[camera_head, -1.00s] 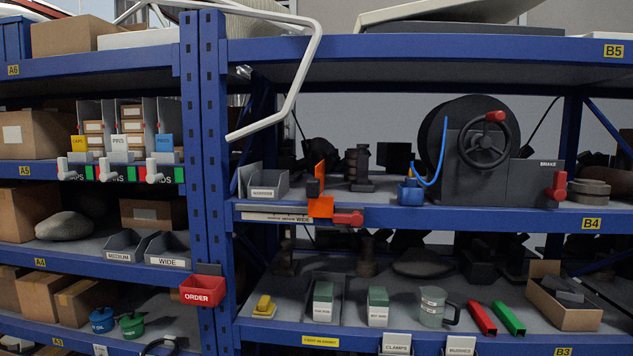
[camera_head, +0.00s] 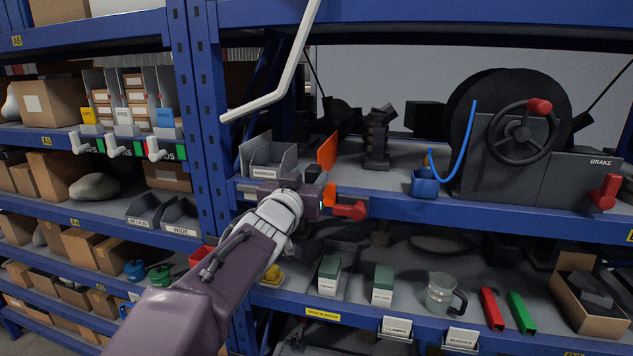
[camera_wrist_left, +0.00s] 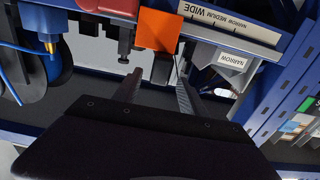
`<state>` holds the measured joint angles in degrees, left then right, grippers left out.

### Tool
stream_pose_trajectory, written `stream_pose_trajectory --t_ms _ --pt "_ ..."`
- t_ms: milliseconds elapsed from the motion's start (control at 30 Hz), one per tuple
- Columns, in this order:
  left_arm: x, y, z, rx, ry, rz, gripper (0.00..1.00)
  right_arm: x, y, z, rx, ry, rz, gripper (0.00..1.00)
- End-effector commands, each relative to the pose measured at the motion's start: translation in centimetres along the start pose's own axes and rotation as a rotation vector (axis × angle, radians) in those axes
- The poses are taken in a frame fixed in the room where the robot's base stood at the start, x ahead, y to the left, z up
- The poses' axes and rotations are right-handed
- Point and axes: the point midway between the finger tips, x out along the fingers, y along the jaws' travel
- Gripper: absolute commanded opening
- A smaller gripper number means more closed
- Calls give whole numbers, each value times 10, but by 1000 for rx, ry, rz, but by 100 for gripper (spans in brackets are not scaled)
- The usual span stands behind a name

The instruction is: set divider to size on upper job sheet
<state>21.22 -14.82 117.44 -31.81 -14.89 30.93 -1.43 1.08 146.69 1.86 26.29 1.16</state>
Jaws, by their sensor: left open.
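The orange divider plate (camera_head: 327,152) stands on the upper shelf edge of the right rack, with a red handle (camera_head: 350,210) at its lower right. The left wrist view, upside down, shows the orange plate (camera_wrist_left: 160,30) and a dark block (camera_wrist_left: 162,68) beside it. A scale strip (camera_wrist_left: 235,22) there reads NARROW, MEDIUM, WIDE. My left gripper (camera_head: 312,190) is at the divider and hides part of it and the strip. The gripper's fingers (camera_wrist_left: 157,84) are open, with the dark block between them in the picture; contact cannot be told. No job sheet is readable. My right gripper is out of view.
A grey bin marked NARROW (camera_head: 268,160) stands just left of the divider. A blue pot (camera_head: 424,184) with a hose and a handwheel machine (camera_head: 545,150) stand to the right. A bent pale bar (camera_head: 285,75) hangs above. Boxes and a mug (camera_head: 440,292) stand on the shelf below.

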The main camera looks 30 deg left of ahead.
Motion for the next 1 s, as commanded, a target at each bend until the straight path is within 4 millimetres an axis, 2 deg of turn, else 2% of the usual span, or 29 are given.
stream_pose_trajectory --t_ms 33,100,300,433,667,833,867,1000 --pt "11 0 4 -1 -2 0 49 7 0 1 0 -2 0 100" --pt "28 0 2 -2 -5 -1 49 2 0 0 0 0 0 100" --pt "61 0 0 -1 -4 -1 49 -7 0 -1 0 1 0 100" --pt "68 0 0 0 -3 -1 49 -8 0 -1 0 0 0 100" --pt "69 0 1 0 -1 -2 49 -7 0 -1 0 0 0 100" --pt "69 0 1 0 -2 -2 5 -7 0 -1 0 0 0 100" --pt "69 0 1 0 -2 -2 0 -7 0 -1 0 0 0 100" --pt "69 0 1 0 -2 -2 0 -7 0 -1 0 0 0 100"
